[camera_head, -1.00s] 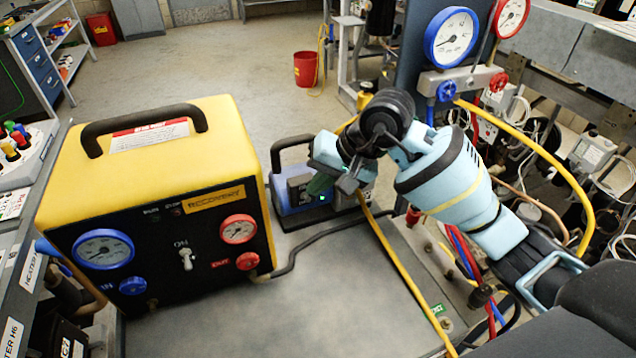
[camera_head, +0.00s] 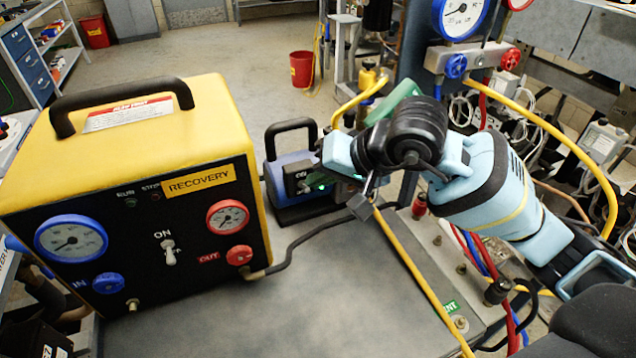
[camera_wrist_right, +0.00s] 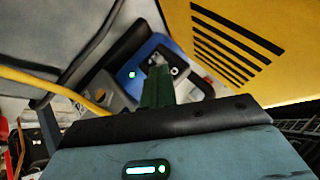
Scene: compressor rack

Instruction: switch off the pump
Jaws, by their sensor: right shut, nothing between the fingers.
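The pump (camera_head: 292,182) is a small blue unit with a black carry handle, standing behind the right side of the yellow recovery unit. A dark panel and a small green light show on it. My right gripper (camera_head: 338,160) is over its right part and covers some of it. In the right wrist view the green fingers (camera_wrist_right: 158,80) are shut and empty, in front of the blue pump (camera_wrist_right: 140,52). The lit green light is left of the fingertips and a dark panel lies just beyond them. I cannot tell whether they touch. My left gripper is out of view.
The yellow recovery unit (camera_head: 130,150), with gauges and its own ON toggle, stands close on the left. A yellow hose (camera_head: 410,275) crosses the grey bench (camera_head: 330,290) and a black cable runs behind. Gauges and hoses crowd the right. The front bench is clear.

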